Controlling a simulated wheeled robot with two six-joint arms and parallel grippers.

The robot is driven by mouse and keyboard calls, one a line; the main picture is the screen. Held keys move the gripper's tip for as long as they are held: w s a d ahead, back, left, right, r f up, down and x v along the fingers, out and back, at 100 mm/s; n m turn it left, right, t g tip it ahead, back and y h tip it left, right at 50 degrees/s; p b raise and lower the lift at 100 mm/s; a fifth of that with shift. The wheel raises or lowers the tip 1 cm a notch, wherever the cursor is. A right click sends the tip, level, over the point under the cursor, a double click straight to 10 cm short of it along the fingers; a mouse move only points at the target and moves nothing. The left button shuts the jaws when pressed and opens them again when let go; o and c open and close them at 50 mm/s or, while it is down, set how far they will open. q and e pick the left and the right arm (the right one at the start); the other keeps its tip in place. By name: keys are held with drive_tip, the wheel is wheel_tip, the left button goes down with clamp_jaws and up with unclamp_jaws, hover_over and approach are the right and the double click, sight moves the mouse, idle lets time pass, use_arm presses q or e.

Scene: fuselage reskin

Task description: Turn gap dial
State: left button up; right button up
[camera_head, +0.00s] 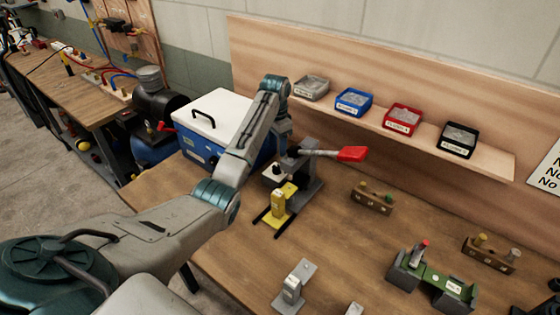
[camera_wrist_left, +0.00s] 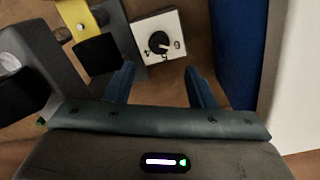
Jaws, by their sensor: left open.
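The gap dial (camera_wrist_left: 159,42) is a black round knob with a light pointer mark, on a white square plate (camera_wrist_left: 144,28) with printed marks. In the left wrist view it lies just beyond my left gripper (camera_wrist_left: 160,86). The two fingers are open and apart, with nothing between them, and the knob lies roughly in line with the gap. In the head view my left arm reaches over a grey bench tool (camera_head: 306,172) with a red-handled lever (camera_head: 351,154). My right gripper is not in view.
A yellow block on a stand (camera_head: 278,203) is close in front of the tool. A blue box with a white lid (camera_head: 218,112) stands close behind the arm. Small parts bins (camera_head: 402,119) line the shelf. Bare wood (camera_head: 335,235) lies at the table's middle.

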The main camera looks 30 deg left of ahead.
use_arm(q)
drive_tip(key=p, duration=0.2)
hover_over(277, 167)
wheel_tip(277, 167, down, 4)
drive_tip(key=shift+s+a+f, duration=0.15)
drive_tip(key=shift+f, duration=0.05)
drive_tip(key=f, duration=0.3)
drive_tip(key=shift+w+f+p, duration=0.3)
drive_tip(key=shift+p, duration=0.05)
drive_tip(key=shift+s+f, duration=0.1)
drive_tip(key=shift+f, duration=0.1)
drive_tip(key=shift+c, duration=1.1)
drive_tip(key=c, duration=0.7)
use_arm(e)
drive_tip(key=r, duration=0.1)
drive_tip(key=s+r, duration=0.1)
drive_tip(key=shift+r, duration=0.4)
